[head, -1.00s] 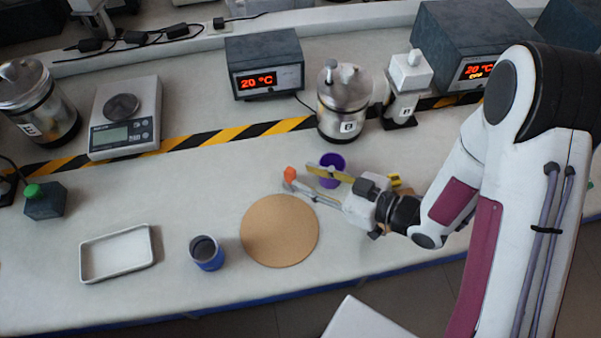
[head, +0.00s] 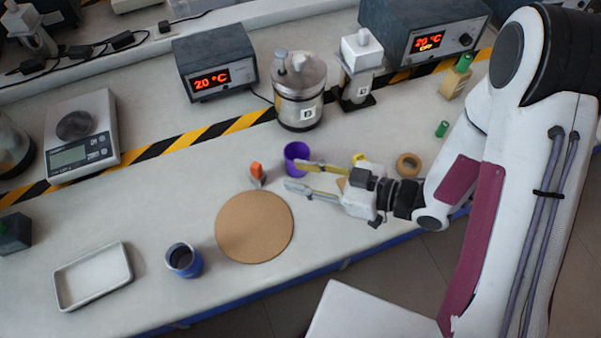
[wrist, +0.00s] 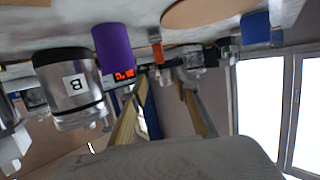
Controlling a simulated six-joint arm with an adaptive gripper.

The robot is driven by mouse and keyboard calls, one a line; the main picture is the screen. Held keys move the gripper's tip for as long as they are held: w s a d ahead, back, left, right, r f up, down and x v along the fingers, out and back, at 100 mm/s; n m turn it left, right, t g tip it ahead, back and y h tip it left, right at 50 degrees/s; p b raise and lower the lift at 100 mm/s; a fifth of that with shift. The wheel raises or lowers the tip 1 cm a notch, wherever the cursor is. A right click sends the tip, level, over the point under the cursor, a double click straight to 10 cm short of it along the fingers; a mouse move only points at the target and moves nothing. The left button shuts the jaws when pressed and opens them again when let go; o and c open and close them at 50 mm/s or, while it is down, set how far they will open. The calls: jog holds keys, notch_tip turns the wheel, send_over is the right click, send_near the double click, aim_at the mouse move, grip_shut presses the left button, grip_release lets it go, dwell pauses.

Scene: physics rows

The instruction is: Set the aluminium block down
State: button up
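My gripper (head: 294,175) is open above the bench, left of the arm, its fingers pointing left. No block shows between the fingers in the head view. In the wrist view my gripper (wrist: 165,110) also has its fingers apart with an empty gap. I cannot pick out an aluminium block for certain. A small orange-topped piece with a grey lower part (head: 257,174) stands just left of the fingertips, apart from them. It also shows in the wrist view (wrist: 156,52). My gripper hides part of the bench behind it.
A purple cup (head: 297,158) stands right by the upper finger. A round cork mat (head: 254,228), a blue cup (head: 184,261) and a white tray (head: 92,277) lie to the left. A metal jar (head: 299,95) stands behind. A tape ring (head: 409,165) lies to the right.

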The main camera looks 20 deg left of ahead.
dwell(0.7)
jog(key=w+d+r+m+t+h, duration=0.1)
jog(key=w+d+t+h, duration=0.1)
jog(key=w+d, duration=0.1)
jog(key=w+d+r+m+t+h, duration=0.1)
jog(key=w+d+t+h, duration=0.1)
jog(key=w+d, duration=0.2)
jog(key=w+d+r+m+t+h, duration=0.1)
jog(key=w+d+r+t+h, duration=0.1)
jog(key=w, duration=0.4)
jog(key=shift+w+d, duration=0.3)
jog(key=shift+d, duration=0.35)
jog(key=d+r+m+t+h, duration=0.2)
jog(key=d+r+m+h, duration=0.3)
jog(key=d, duration=0.4)
jog(key=d+r+m+t+h, duration=0.1)
jog(key=d+r+m+h, duration=0.2)
jog(key=d+r, duration=0.5)
jog(key=s+d+r+m+g, duration=0.1)
jog(key=s+d+r+m, duration=0.1)
jog(key=s, duration=0.8)
jog(key=s+d+r+m+g, duration=0.1)
jog(key=s+m, duration=0.4)
jog(key=s, duration=0.5)
jog(key=d+g, duration=0.1)
jog(key=d, duration=0.1)
jog(key=shift+s+d+r+h, duration=0.25)
jog(key=shift+d+r+h, duration=0.05)
jog(key=shift+d+r, duration=0.1)
